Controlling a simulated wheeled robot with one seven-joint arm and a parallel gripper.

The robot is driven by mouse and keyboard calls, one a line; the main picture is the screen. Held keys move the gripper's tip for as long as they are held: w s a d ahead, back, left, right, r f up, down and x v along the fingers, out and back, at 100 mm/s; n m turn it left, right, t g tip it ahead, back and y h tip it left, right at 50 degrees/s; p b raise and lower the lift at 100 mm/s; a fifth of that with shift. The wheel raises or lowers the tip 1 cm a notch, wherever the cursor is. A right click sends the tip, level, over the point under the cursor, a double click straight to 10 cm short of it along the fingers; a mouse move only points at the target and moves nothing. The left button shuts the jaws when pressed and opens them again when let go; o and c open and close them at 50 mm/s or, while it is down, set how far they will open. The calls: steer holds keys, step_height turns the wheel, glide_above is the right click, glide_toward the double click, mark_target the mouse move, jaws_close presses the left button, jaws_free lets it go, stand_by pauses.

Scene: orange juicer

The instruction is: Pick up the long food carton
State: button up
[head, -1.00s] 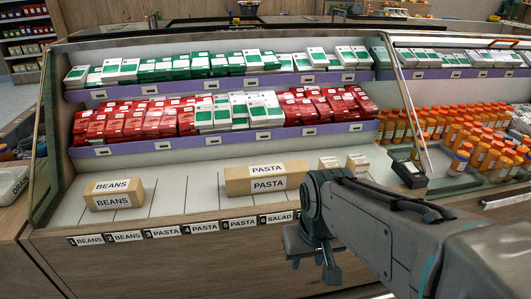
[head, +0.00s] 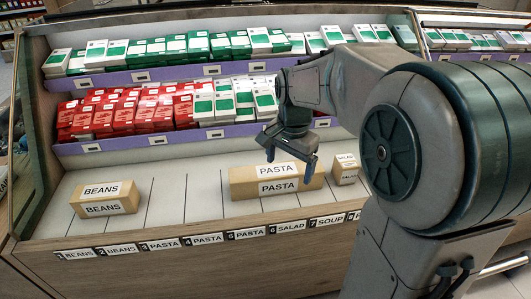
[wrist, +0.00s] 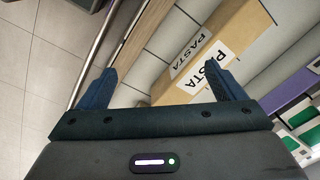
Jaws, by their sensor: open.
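The long food carton is the brown box labelled PASTA (head: 240,184), lying on the lower white shelf of the display case. It also shows in the wrist view (wrist: 225,42), lying diagonally beyond the fingertips. My gripper (head: 292,160) is above the carton in the head view, pointing downward and partly covering its upper side. In the wrist view the two dark fingers (wrist: 160,78) are spread apart, with nothing between them but shelf and part of the carton. My gripper is open and empty.
A BEANS carton (head: 105,198) stands at left on the same shelf, and a small SALAD carton (head: 345,170) stands right of the pasta carton. Red boxes (head: 125,117) and green-white boxes (head: 150,50) fill the upper shelves. The shelf between the beans and pasta cartons is clear.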

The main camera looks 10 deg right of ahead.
mark_target(276, 169)
steer(key=w+f+m, duration=0.2)
steer(key=w+m, duration=0.6)
steer(key=w, duration=0.4)
steer(key=shift+g, duration=0.4)
steer(key=f, duration=0.5)
steer(key=f+b, duration=0.1)
steer(key=f, duration=0.2)
steer(key=shift+a+f, duration=0.3)
steer(key=shift+a, duration=0.05)
steer(key=f, duration=0.1)
steer(key=f+b, duration=0.1)
steer(key=f, duration=0.3)
steer(key=shift+s+d+f, duration=0.1)
steer(key=shift+d, duration=0.15)
steer(key=c, duration=1.2)
